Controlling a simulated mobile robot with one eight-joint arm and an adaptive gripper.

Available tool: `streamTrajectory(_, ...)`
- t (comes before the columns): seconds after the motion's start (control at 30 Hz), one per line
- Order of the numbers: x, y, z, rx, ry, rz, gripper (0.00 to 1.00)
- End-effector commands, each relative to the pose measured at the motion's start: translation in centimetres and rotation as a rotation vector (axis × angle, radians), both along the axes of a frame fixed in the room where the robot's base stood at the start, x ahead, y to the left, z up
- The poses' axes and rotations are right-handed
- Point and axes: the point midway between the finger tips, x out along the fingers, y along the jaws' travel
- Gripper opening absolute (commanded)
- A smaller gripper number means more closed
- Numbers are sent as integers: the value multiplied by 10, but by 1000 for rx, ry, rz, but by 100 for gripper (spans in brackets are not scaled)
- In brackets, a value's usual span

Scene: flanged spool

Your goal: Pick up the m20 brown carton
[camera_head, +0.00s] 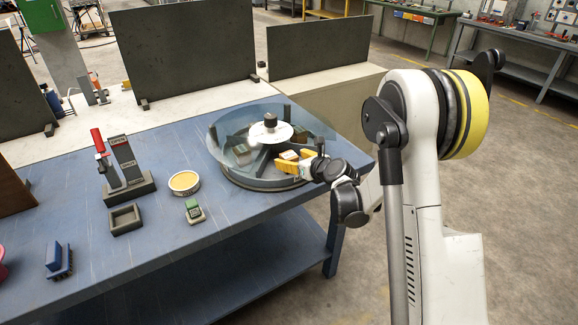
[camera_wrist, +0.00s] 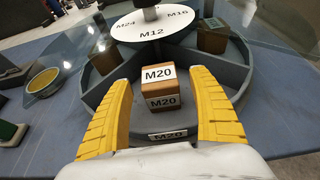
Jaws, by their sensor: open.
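The brown carton (camera_wrist: 165,88) stands upright in the front compartment of the round divided tray in the wrist view, with white M20 labels on its top and front. In the head view the carton (camera_head: 289,155) is partly visible beside my gripper. My gripper (camera_wrist: 163,92) is open, its yellow fingers on either side of the carton, with a gap visible on both sides. In the head view my gripper (camera_head: 288,164) reaches into the tray from the right. The tray wall (camera_wrist: 180,136) carries an M20 label below the carton.
A white disc (camera_wrist: 153,29) marked M24, M12 and M16 sits on the tray's hub. Another carton (camera_wrist: 213,38) stands in a compartment behind. A transparent cover (camera_head: 232,150) surrounds part of the tray. A yellow-topped round dish (camera_head: 185,182) and a toggle clamp (camera_head: 122,165) stand left.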

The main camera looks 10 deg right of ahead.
Motion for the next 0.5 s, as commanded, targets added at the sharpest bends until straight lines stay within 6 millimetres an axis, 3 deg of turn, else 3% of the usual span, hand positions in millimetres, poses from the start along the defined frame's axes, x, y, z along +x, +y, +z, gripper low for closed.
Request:
streamTrajectory(0.1, 15, 6, -9, 1, 0, 2, 70)
streamTrajectory(0.33, 18, 6, -7, 0, 0, 0, 70)
streamTrajectory(0.5, 17, 6, -7, 0, 0, 0, 19)
